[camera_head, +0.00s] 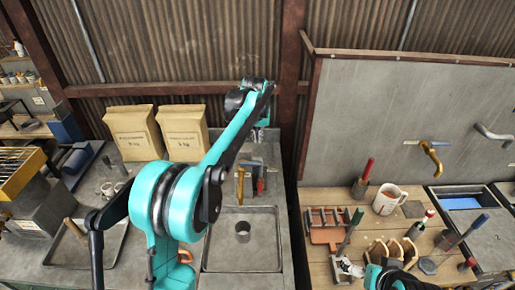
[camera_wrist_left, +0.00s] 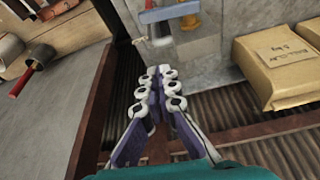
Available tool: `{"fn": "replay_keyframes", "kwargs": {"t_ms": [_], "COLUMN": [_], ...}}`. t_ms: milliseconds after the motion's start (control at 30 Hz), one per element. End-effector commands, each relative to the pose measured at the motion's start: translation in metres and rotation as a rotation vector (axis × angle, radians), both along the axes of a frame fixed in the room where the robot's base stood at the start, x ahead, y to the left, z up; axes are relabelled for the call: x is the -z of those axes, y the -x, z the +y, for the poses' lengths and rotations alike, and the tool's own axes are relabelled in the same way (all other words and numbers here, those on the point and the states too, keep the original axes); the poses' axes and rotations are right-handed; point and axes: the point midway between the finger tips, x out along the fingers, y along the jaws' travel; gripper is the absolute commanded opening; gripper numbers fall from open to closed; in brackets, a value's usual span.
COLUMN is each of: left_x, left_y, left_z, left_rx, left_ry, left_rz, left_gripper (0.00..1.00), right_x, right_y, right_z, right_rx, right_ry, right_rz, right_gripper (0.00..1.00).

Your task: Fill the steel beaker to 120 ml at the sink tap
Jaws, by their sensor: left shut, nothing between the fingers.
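The steel beaker (camera_head: 243,231) stands upright in the sink basin (camera_head: 215,250), below and in front of the tap. Its fill level cannot be made out. The brass sink tap (camera_head: 240,182) stands behind the basin, with a red and a blue part beside it. My left gripper (camera_wrist_left: 162,74) is shut and empty in the left wrist view. In the head view my left arm reaches up past the tap towards the back wall, apart from the beaker. My right gripper (camera_head: 347,268) is partly visible at the bottom right, over the wooden bench; its jaws are unclear.
Two paper bags (camera_head: 133,132) (camera_head: 183,132) stand against the wall left of my left arm. The wooden bench (camera_head: 318,262) on the right holds a white mug (camera_head: 389,199), a reddish rack (camera_head: 327,224) and several handled tools.

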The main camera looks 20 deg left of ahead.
Motion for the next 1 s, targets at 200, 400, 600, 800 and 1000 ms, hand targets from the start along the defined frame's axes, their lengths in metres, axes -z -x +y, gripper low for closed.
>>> {"fn": "replay_keyframes", "kwargs": {"t_ms": [200,400,600,800,1000], "left_x": [0.028,0.069,0.093,0.093,0.093], "left_y": [-0.01,-0.024,-0.021,0.002,0.008], "left_z": [0.002,0.004,0.004,0.0,-0.001], "left_rx": [-0.001,-0.001,0.0,0.001,0.001], "left_ry": [0.0,0.0,0.0,0.0,0.0], "left_rz": [0.0,-0.001,-0.001,-0.001,-0.001], "left_gripper": [0.0,0.0,0.0,0.0,0.0], "right_x": [0.004,0.008,0.01,0.01,0.01], "right_y": [0.0,0.0,0.0,0.0,0.0], "right_z": [0.0,0.0,0.0,0.0,0.0], "right_rx": [0.0,0.0,0.0,0.0,0.0], "right_ry": [0.0,0.0,0.0,0.0,0.0], "right_rz": [0.0,0.0,0.0,0.0,0.0], "right_gripper": [1.0,1.0,1.0,1.0,1.0]}}
